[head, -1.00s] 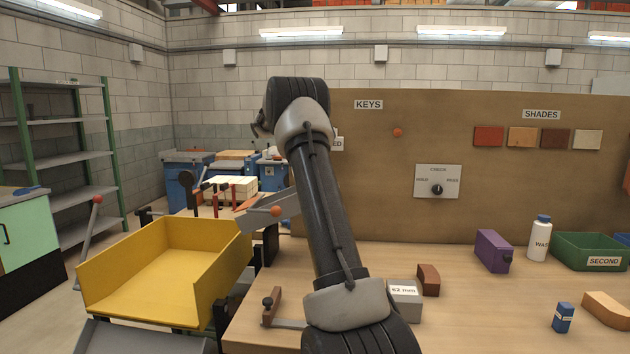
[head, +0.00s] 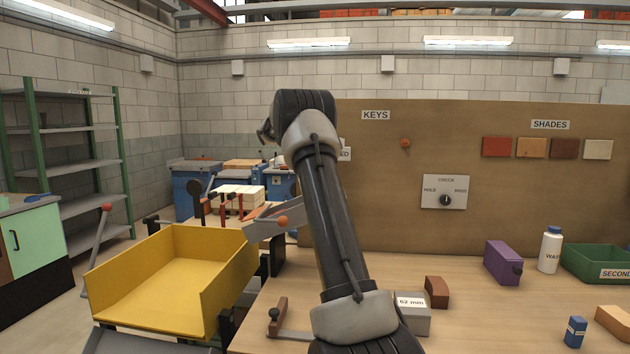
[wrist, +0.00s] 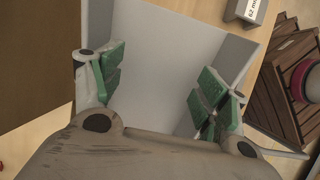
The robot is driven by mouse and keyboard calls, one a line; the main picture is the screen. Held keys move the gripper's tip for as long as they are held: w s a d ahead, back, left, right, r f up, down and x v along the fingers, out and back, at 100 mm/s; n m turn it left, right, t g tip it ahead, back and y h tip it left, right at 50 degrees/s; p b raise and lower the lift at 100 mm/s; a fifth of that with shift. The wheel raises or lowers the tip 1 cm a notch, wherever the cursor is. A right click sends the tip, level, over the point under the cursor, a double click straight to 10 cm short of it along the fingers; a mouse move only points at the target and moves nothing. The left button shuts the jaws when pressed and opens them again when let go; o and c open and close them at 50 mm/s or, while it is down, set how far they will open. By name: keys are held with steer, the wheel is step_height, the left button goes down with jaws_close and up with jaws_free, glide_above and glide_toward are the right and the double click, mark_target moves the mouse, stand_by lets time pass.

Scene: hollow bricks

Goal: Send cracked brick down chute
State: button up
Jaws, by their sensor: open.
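No brick with a visible crack can be made out. In the wrist view my gripper (wrist: 157,82) is open, with green pads on both fingers and nothing between them. A pale grey trough-like surface (wrist: 165,55) with a raised side lies beyond the fingers; I cannot tell if it is the chute. In the head view my arm hides the gripper and the bench behind it. A dark brown brick (head: 437,291) stands behind a grey block marked 62 mm (head: 414,316). An orange-tan brick (head: 613,320) lies at the right edge. A yellow open-ended tray (head: 215,278) stands at left.
A purple box (head: 502,262), a white bottle (head: 550,250), a green bin marked SECOND (head: 590,262) and a small blue container (head: 575,331) stand on the right of the bench. A dial panel (head: 445,192) is on the board. The wrist view shows a slatted wooden thing (wrist: 285,85).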

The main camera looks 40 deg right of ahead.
steer(key=v, duration=1)
steer(key=s+a+r+m+t, duration=0.1)
steer(key=s+a+r, duration=0.1)
steer(key=a+r, duration=0.15)
steer(key=s+a+r+t, duration=0.1)
steer(key=s+a+r, duration=0.15)
steer(key=a, duration=0.25)
steer(key=s+a+m+t, duration=0.3)
steer(key=s+a, duration=0.7)
steer(key=s, duration=0.1)
steer(key=s+a+f+m+t+y, duration=0.1)
steer(key=s+a+f+m, duration=0.1)
steer(key=s+a+f, duration=0.3)
steer(key=s+a+f+m+t+y, duration=0.2)
steer(key=s+a+f, duration=0.3)
steer(key=s+f, duration=0.6)
steer(key=s, duration=0.2)
steer(key=shift+s+a, duration=0.4)
